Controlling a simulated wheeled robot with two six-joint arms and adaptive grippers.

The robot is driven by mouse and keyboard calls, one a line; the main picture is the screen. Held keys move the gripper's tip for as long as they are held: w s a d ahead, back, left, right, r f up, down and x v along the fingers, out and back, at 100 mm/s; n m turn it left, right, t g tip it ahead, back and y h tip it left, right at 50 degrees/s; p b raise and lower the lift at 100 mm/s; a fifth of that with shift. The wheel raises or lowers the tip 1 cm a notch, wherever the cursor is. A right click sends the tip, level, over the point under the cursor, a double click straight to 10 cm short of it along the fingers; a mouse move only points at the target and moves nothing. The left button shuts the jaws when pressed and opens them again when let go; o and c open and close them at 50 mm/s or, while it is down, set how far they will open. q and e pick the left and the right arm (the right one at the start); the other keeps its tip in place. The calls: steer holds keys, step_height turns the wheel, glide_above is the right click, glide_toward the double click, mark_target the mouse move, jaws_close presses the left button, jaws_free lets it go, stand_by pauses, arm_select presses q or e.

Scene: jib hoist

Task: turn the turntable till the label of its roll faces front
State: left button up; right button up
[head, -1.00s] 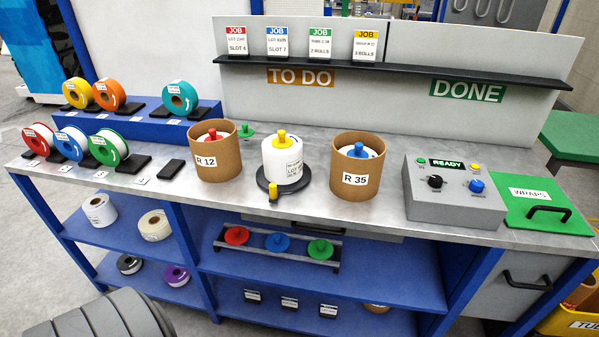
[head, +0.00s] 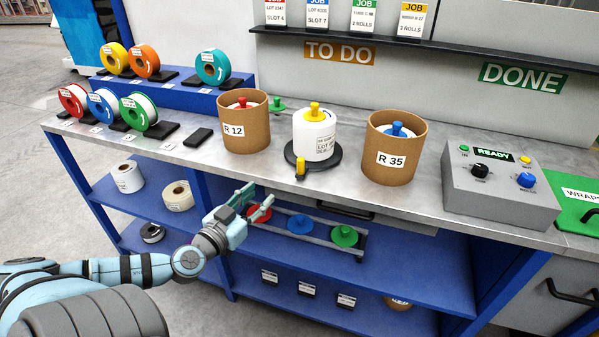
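The turntable (head: 333,164) is a black disc on the grey bench top, with a short yellow peg (head: 300,168) standing at its front edge. A white roll (head: 304,141) with a yellow knob (head: 314,109) on top stands upright on it. The roll's printed label (head: 326,145) shows on its right-hand side, off the middle of the visible face. My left gripper (head: 259,201) is below the bench top, in front of the red disc on the shelf rack. Its fingers are apart and look empty; it is clear of the turntable. My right gripper is out of view.
Brown tubs marked R 12 (head: 243,136) and R 35 (head: 391,162) flank the turntable. A grey control box (head: 500,195) stands at right, and coloured reels (head: 145,62) at left. The bench's front edge lies above my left gripper. Bench space before the turntable is clear.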

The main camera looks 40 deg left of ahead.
arm_select(q)
steer(key=w+d+r+t+h, duration=0.1)
steer(key=d+r, duration=0.2)
steer(key=b, duration=0.3)
glide_toward(298, 164)
steer(key=w, duration=0.3)
steer(key=w+p, duration=0.1)
steer(key=w, duration=0.1)
steer(key=w+p, duration=0.2)
steer(key=w, duration=0.1)
steer(key=shift+w+a+r, duration=0.3)
steer(key=w+p, duration=0.1)
steer(key=p, duration=0.2)
steer(key=shift+w+a+r+p, duration=0.1)
steer(key=shift+w+a+p, duration=0.15)
steer(key=shift+p, duration=0.05)
steer(key=shift+w+f+p, duration=0.3)
steer(key=shift+w+p, duration=0.1)
steer(key=shift+p, duration=0.25)
steer(key=shift+w+d+f, duration=0.1)
steer(key=shift+d+f, duration=0.05)
steer(key=shift+c, duration=0.6)
jaws_close()
